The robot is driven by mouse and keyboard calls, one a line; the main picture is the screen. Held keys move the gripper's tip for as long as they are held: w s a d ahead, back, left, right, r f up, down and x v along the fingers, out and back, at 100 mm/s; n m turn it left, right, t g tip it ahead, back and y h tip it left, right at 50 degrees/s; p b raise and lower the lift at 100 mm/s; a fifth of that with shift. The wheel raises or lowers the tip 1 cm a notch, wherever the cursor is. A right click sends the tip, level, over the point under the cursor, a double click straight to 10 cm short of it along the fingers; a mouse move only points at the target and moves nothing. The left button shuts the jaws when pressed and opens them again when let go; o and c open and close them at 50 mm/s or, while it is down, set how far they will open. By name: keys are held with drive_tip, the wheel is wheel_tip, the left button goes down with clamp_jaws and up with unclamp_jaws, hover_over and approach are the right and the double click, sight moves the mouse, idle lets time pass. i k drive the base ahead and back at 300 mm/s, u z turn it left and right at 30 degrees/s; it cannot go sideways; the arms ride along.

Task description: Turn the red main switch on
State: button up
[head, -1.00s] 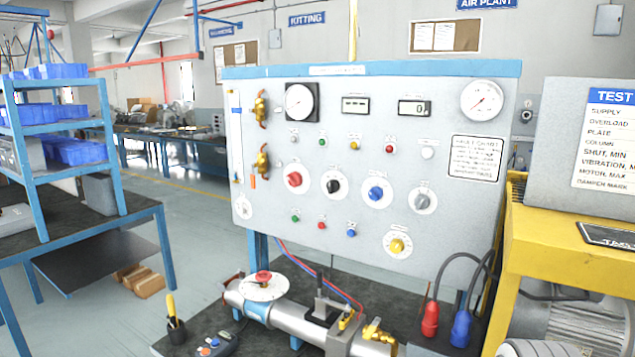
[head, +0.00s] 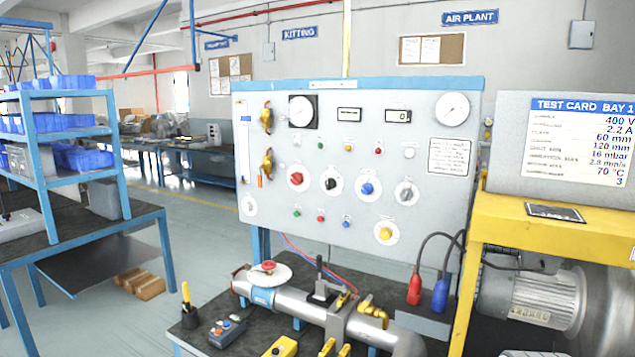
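The red main switch (head: 296,179) is a red rotary knob on a round white plate. It sits at the left end of a row of knobs on the grey control panel (head: 330,240). To its right are a black knob (head: 331,183), a blue knob (head: 367,188) and a grey knob (head: 406,192). A yellow knob (head: 385,232) is lower right. The red knob's exact pointer position is too small to read. Nothing covers it. My gripper is not in view.
A bench below the panel holds a grey pipe (head: 305,306) with a red-knobbed dial (head: 268,268), a pendant box (head: 228,332) and red and blue plugs (head: 414,290). A yellow stand (head: 560,230) is at right. A blue shelf (head: 75,110) stands left; open floor lies between.

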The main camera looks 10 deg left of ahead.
sight(296, 177)
drive_tip(key=z, duration=2)
drive_tip(key=k, duration=1.4)
drive_tip(key=u, duration=1.4)
drive_tip(key=i, duration=1.7)
drive_tip(key=u, duration=0.1)
